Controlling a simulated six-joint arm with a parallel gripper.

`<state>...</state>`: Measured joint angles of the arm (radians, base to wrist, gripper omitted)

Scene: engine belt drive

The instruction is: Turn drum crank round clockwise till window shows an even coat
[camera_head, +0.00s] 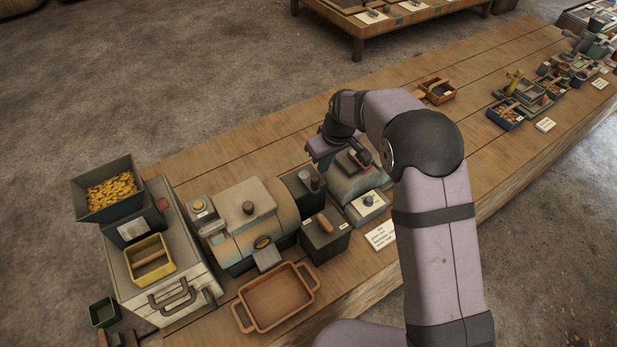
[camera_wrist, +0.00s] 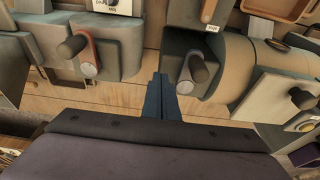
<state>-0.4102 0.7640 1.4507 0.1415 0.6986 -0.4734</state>
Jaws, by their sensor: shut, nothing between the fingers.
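The tan and grey drum (camera_head: 245,222) stands left of my gripper in the head view, and its curved side (camera_wrist: 238,65) shows at right in the wrist view. A small amber oval window (camera_head: 263,242) is on its near side; its coat is too small to judge. A crank with a dark knob (camera_wrist: 197,68) sits at the drum's end, on a round grey hub, and a dark knob (camera_head: 315,183) shows there in the head view. My gripper (camera_wrist: 160,82) is shut and empty, left of this crank and apart from it in the picture.
A second crank (camera_wrist: 75,46) with a copper-coloured arm is on the grey machine (camera_head: 352,178) beside the drum. An orange-brown tray (camera_head: 275,298) lies in front of the drum. A hopper (camera_head: 108,190) of yellow pieces stands at left. Table boards are clear behind.

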